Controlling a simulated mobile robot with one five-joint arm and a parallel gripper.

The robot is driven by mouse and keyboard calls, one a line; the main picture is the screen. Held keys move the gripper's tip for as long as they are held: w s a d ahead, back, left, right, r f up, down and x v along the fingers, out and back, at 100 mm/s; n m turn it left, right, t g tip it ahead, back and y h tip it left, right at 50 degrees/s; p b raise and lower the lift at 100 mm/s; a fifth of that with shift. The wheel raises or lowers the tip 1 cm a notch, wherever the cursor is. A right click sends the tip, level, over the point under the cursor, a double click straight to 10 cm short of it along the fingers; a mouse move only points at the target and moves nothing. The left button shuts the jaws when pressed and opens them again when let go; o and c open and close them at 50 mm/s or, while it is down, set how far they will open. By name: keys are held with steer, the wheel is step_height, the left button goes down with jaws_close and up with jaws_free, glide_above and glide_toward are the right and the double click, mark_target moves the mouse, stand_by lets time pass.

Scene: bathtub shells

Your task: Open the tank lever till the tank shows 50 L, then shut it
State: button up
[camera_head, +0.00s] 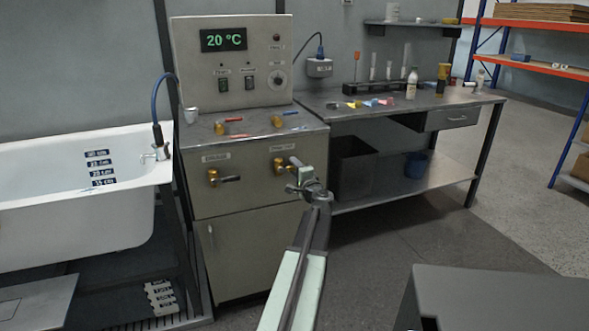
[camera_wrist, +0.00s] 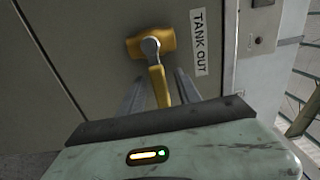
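A brass valve with a lever (camera_wrist: 157,85) is on the cabinet front, beside a label reading TANK OUT (camera_wrist: 199,42). In the head view the right-hand brass valve (camera_head: 279,164) on the cabinet front is partly behind my gripper (camera_head: 305,183). In the wrist view my gripper (camera_wrist: 160,90) has one finger on each side of the lever; gaps show between lever and fingers, so it looks open. The lever points toward my gripper. The grey control unit (camera_head: 188,70) has a green display (camera_head: 223,40) reading 20 °C.
A second brass valve (camera_head: 213,177) is to the left on the cabinet (camera_head: 240,240). A white bathtub (camera_head: 90,225) stands left, a workbench (camera_head: 440,101) right. A dark grey surface (camera_head: 500,295) is at lower right.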

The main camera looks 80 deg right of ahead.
steer(key=v, duration=0.7)
steer(key=shift+a, duration=0.15)
